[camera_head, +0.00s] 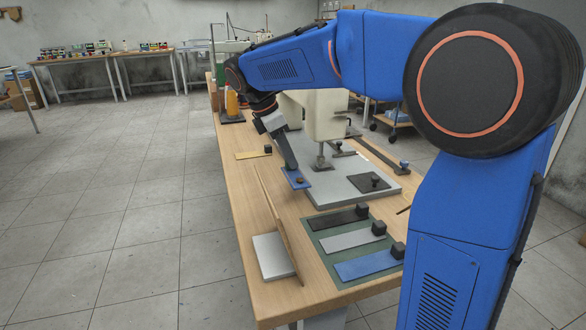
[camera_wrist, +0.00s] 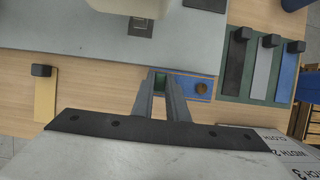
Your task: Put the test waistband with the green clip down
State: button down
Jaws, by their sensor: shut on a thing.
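My gripper (camera_wrist: 160,84) is shut, with the green clip (camera_wrist: 160,82) of the test waistband between its fingers. A blue flat piece (camera_wrist: 202,78) with a round brown knob extends right of the fingers, seemingly the waistband's body. In the head view my gripper (camera_head: 288,168) points down over this blue piece (camera_head: 301,184), at the left edge of the grey machine bed (camera_head: 340,193). The clip is hidden there. I cannot tell whether the piece touches the surface below it.
A green mat (camera_head: 325,233) holds black, grey and blue strips with black blocks. A yellow strip (camera_head: 250,155) lies at the far left.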

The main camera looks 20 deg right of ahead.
aim_at(286, 166)
jog(key=shift+f, duration=2.65)
jog(key=shift+f, duration=0.15)
jog(key=c, duration=1.7)
grip_release()
jog(key=shift+c, duration=0.2)
